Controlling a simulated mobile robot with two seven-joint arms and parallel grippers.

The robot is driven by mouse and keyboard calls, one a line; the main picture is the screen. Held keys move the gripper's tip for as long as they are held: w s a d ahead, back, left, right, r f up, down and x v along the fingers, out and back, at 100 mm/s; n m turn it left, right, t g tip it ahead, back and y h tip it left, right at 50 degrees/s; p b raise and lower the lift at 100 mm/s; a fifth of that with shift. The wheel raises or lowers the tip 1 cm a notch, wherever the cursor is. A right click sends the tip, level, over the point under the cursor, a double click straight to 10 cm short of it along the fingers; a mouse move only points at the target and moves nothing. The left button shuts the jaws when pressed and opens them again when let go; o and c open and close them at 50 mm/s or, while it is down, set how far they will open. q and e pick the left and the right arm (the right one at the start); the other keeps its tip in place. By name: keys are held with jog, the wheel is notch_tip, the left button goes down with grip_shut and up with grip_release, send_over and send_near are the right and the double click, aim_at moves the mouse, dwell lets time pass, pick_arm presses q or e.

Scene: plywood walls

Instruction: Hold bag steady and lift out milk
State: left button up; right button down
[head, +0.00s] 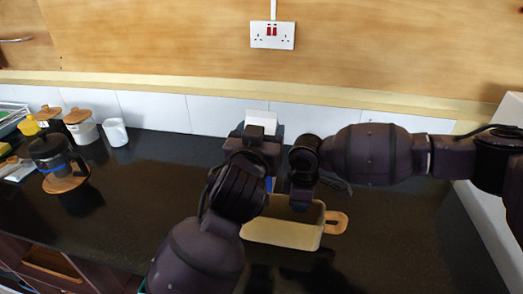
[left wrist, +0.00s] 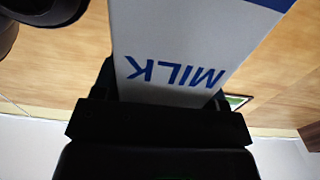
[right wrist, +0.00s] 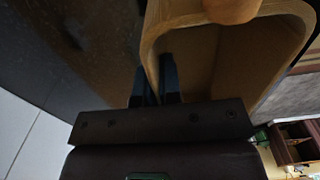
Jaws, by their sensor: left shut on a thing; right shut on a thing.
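The milk carton is white with blue lettering; its white top (head: 262,120) shows above my left gripper (head: 262,138) in the head view. The left wrist view shows its "MILK" side (left wrist: 175,50) between the fingers, so the left gripper is shut on it. The beige bag (head: 280,234) stands upright on the counter below, with a tan handle (head: 337,222) on its right. My right gripper (head: 303,198) is shut on the bag's wall at the rim; the right wrist view shows the bag's open inside (right wrist: 205,55). My left arm hides most of the carton and its lower end.
A glass coffee pot (head: 52,153), a lidded jar (head: 82,127) and a white mug (head: 115,133) stand at the left of the dark counter (head: 160,165). Counter between mug and bag is clear.

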dwell(0.4)
jog(key=c, duration=1.2)
grip_release()
notch_tip(320, 180, up, 12)
jog(key=shift+r, duration=0.1)
